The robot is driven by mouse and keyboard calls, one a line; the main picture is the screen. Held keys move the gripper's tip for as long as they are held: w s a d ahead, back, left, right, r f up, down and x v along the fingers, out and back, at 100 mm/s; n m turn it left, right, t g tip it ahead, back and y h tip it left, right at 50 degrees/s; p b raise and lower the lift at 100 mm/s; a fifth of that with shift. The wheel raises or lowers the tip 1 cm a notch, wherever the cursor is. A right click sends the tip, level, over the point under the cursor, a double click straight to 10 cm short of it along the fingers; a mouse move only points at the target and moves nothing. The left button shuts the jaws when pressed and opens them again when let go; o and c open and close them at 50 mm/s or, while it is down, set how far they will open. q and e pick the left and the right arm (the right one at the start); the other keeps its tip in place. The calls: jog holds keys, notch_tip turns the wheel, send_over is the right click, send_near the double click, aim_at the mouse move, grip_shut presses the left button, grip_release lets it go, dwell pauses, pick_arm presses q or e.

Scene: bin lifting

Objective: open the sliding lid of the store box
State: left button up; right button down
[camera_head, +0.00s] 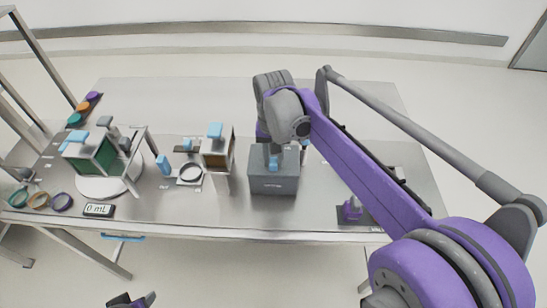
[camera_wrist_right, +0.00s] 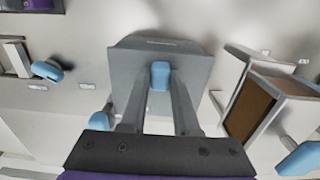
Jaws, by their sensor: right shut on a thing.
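The grey store box (camera_head: 273,184) stands on the table right of the middle. It also shows in the right wrist view (camera_wrist_right: 138,65), where I see no gap in its top. A small blue handle (camera_wrist_right: 160,76) stands on its lid. My right gripper (camera_head: 273,157) reaches down over the box, and its two fingers are shut on the blue handle. The arm and gripper hide part of the lid in the head view. A dark tip, likely my left gripper (camera_head: 131,301), shows at the bottom edge, away from the table; its jaws are unclear.
A brown-fronted box on legs (camera_head: 217,154) with a blue top knob stands just left of the store box. Further left are a green box (camera_head: 92,157) on a round white plate, coloured rings and a display (camera_head: 98,210).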

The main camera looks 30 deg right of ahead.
jog(key=shift+w, duration=0.1)
dwell(0.3)
jog(key=w+d+p, duration=0.1)
jog(key=w+d, duration=0.4)
jog(key=w, duration=0.3)
jog(key=shift+w, duration=0.15)
jog(key=shift+d, duration=0.1)
jog(key=c, duration=0.6)
grip_release()
jog(key=shift+c, duration=0.2)
jog(key=shift+r, duration=0.15)
notch_tip(320, 180, up, 11)
jog(key=shift+f+p, duration=0.2)
jog(key=shift+p, duration=0.2)
